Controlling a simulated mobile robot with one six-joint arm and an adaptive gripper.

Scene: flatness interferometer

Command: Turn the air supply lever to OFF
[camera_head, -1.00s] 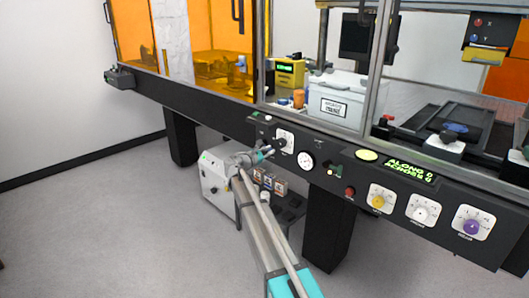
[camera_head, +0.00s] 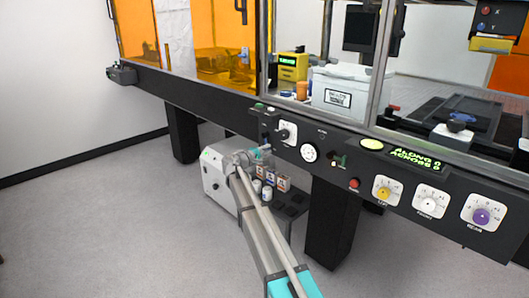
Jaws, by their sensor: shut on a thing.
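The air supply lever (camera_head: 284,134) is a dark handle on a white plate on the black front panel, left of a round white gauge. My gripper (camera_head: 268,139), with teal parts, is at the panel just left of and below the lever's plate. Its dark fingers are shut at the lever's handle end. The fingers and handle are both dark and small here, so the exact contact and the lever's angle are hard to make out. The markings on the plate are too small to read.
The gauge (camera_head: 309,152), a red button (camera_head: 354,183) and yellow, white and purple knobs line the panel to the right. A white machine (camera_head: 216,178) and small containers stand below. A thick black leg (camera_head: 332,220) is right of my arm.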

